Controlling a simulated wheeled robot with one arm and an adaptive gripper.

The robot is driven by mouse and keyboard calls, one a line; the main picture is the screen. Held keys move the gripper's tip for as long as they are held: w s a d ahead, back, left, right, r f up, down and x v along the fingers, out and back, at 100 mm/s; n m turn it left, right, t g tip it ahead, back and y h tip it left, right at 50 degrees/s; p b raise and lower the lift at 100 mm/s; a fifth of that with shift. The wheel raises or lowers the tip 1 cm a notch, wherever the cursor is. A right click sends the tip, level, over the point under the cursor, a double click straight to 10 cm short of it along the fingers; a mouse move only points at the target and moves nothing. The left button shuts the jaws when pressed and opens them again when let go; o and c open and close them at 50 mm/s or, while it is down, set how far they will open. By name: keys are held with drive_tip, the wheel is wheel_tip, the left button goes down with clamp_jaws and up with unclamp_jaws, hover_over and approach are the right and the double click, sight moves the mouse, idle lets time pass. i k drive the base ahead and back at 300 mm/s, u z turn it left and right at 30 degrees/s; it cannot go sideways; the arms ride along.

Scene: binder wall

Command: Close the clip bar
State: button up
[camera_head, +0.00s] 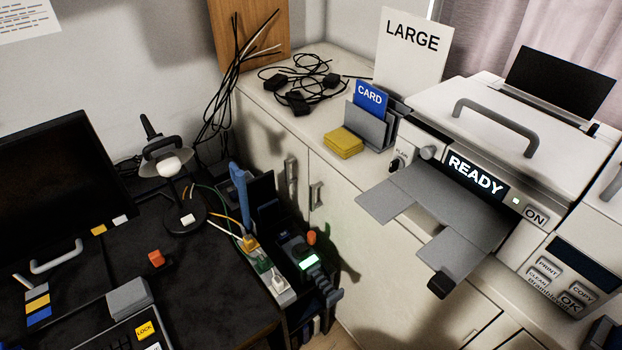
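No part is labelled as a clip bar, and I cannot tell for sure which one it is. A grey raised block (128,297) sits at the back of a device at the lower left, which carries a yellow LOCK key (146,330). The bottom of that device is cut off. A grey bar handle (495,125) arches over the pale lid of the large machine (440,100) on the right. My gripper is not in view.
A dark monitor (55,190) and a lamp (183,214) stand on the black desk (215,320). A power strip (281,290) lies along its right edge. Grey trays (420,200) jut from the READY machine. Black cables (300,80) and yellow pads (343,143) lie on the cabinet.

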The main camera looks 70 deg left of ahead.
sight(238, 177)
drive_tip(key=z, duration=0.1)
drive_tip(key=k, duration=2.7)
drive_tip(key=u, duration=1.45)
drive_tip(key=i, duration=0.5)
drive_tip(key=z, duration=1.3)
drive_tip(key=i, duration=0.9)
drive_tip(key=u, duration=1.9)
